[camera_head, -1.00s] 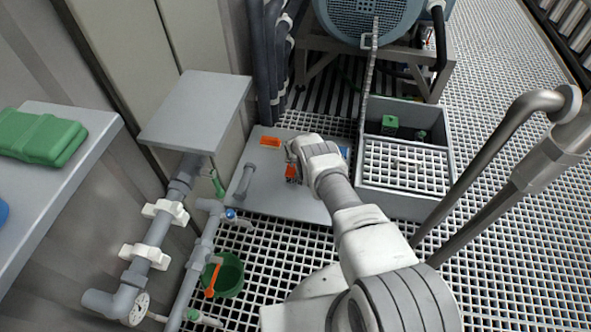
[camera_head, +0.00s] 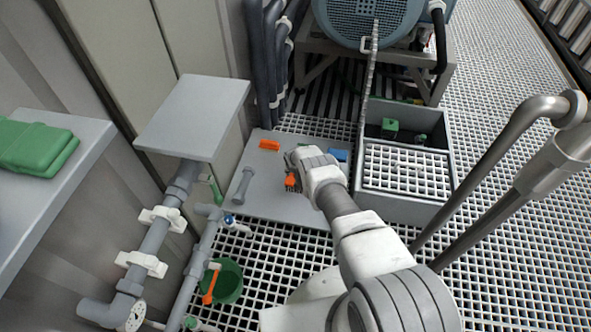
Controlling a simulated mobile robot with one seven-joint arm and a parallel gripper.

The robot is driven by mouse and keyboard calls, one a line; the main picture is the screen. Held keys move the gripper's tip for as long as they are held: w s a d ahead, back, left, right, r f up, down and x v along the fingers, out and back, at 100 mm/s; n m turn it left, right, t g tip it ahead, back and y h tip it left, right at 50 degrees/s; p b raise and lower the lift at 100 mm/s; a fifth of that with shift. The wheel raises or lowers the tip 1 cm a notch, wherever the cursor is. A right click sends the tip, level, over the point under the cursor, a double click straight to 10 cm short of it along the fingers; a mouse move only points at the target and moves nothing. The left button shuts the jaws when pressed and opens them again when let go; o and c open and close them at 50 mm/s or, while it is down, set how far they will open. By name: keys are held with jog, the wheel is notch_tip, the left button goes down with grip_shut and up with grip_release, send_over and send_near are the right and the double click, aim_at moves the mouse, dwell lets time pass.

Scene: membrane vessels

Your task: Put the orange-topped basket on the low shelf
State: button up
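My gripper (camera_head: 298,170) is at the end of my arm, pointing down above a grey slab (camera_head: 262,200). An orange piece (camera_head: 291,180) shows at the gripper's lower edge, with a dark part under it. It may be the top of the basket, but my wrist covers most of it. The fingers are hidden, so I cannot tell whether they are around it. A flat grey shelf (camera_head: 195,115) stands to the left of the slab. A higher grey shelf (camera_head: 75,160) is at the far left. I cannot tell for certain which is the low shelf.
An orange block (camera_head: 269,145), a blue block (camera_head: 338,155) and a grey bar (camera_head: 242,185) lie on the slab. Pipes and a green bucket (camera_head: 229,281) stand at lower left. A grey bin (camera_head: 405,205) is right of the slab. A green case (camera_head: 35,148) rests on the higher shelf.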

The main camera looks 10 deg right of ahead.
jog(key=s+r+p, duration=0.3)
jog(key=r+p, duration=0.6)
jog(key=r, duration=4.8)
jog(key=s+r, duration=1.8)
jog(key=s+r+n+t, duration=0.1)
jog(key=s+n, duration=0.1)
jog(key=s, duration=1.9)
jog(key=shift+s+r+y, duration=0.3)
jog(key=shift+r+y, duration=0.05)
jog(key=shift+y, duration=0.05)
